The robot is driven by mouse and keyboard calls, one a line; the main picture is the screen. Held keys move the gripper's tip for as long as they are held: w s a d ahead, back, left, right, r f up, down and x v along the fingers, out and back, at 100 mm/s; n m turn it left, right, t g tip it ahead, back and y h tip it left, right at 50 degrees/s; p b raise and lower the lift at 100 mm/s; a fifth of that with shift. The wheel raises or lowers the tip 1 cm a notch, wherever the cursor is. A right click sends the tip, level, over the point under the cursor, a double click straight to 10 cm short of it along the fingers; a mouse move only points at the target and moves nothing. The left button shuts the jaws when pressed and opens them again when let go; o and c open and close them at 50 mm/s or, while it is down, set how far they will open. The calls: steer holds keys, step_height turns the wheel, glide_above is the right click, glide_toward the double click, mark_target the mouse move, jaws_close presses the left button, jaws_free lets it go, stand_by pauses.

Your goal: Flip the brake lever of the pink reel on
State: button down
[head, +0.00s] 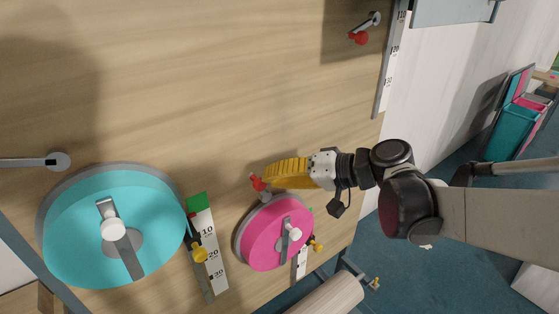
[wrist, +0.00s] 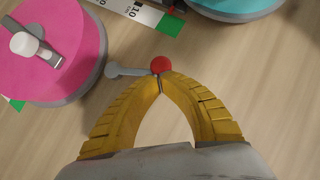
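The pink reel (head: 265,240) is a round disc with a grey crank and white knob; in the wrist view it is at the upper left (wrist: 40,45). Its brake lever is a short grey arm (wrist: 125,70) ending in a red ball knob (wrist: 161,65). In the head view the red knob (head: 258,184) stands above the reel's upper edge. My gripper (head: 267,177) has yellow ribbed fingers, reaching in from the right. In the wrist view its fingertips (wrist: 163,77) meet right at the knob. The ball shows beyond the tips, so a grasp on it cannot be confirmed.
A larger turquoise reel (head: 75,230) is at the left, with a grey lever (head: 35,161) above it. A ruler strip with a green end (head: 203,235) lies between the reels. Another red-knobbed lever (head: 360,37) is at the top. The board above my gripper is clear.

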mark_target(256, 189)
steer(key=s+a+n+h+p, duration=0.1)
steer(key=s+a+f+n+t+h+p, duration=0.1)
steer(key=a, duration=0.1)
steer(key=shift+s+a+n+h, duration=0.15)
steer(key=shift+n+h, duration=0.15)
steer(key=shift+h, duration=0.1)
steer(key=shift+s+a+f+n+t+h, duration=0.3)
steer(key=shift+a+f+h, duration=0.1)
steer(key=shift+a+f, duration=0.15)
steer(key=shift+s+a+f+n+t+h, duration=0.2)
steer(key=shift+s+a+f+h, duration=0.15)
steer(key=shift+f, duration=0.3)
steer(key=shift+a, duration=0.1)
